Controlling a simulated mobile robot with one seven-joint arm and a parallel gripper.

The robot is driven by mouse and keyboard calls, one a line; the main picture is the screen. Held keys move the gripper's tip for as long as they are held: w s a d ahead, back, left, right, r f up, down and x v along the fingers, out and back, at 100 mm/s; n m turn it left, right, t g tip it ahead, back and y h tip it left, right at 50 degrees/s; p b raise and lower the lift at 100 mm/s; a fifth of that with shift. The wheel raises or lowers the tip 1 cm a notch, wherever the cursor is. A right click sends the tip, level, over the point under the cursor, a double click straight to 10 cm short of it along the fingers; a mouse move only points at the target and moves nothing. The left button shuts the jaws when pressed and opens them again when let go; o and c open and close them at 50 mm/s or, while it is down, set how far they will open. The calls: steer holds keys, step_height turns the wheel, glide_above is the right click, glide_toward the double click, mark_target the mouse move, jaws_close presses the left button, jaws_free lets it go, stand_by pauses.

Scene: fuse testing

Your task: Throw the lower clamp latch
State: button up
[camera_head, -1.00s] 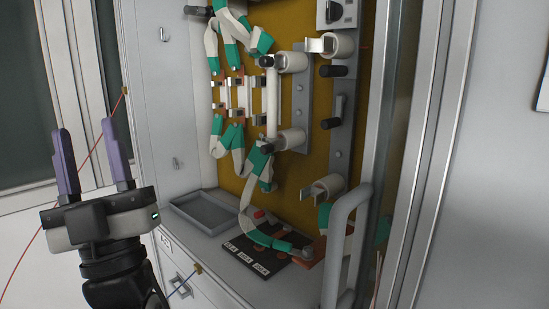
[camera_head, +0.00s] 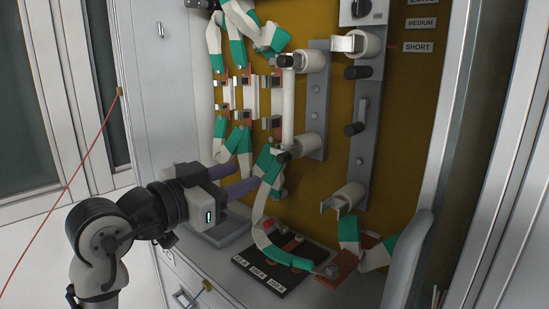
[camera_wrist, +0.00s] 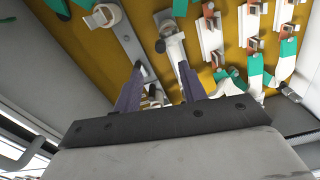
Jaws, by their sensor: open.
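The lower clamp (camera_head: 312,145) is a pale round holder on a grey strip, gripping the bottom of a white fuse tube (camera_head: 288,108). A dark knob (camera_head: 283,157) at its left side looks like its latch. My gripper (camera_head: 249,178) is open and empty, to the left of and slightly below that knob, with purple fingers pointing at the panel. A hanging green-and-white cable (camera_head: 266,180) is close to the fingertips. In the wrist view the open fingers (camera_wrist: 162,88) flank a pale clamp part with a dark knob (camera_wrist: 160,46); which clamp this is, I cannot tell.
The upper clamp (camera_head: 312,61) is above. Several small fuse holders (camera_head: 247,95) with green-and-white cables sit left of the tube. An empty clamp (camera_head: 348,197) is at lower right. A grey tray (camera_head: 225,236) and black labelled board (camera_head: 278,278) lie below. The cabinet handle (camera_head: 405,260) stands right.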

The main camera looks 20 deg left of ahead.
mark_target(280, 160)
steer(key=p+x, duration=0.2)
steer(key=x, duration=0.8)
steer(key=shift+c, duration=0.2)
steer(key=shift+f, duration=0.1)
jaws_close()
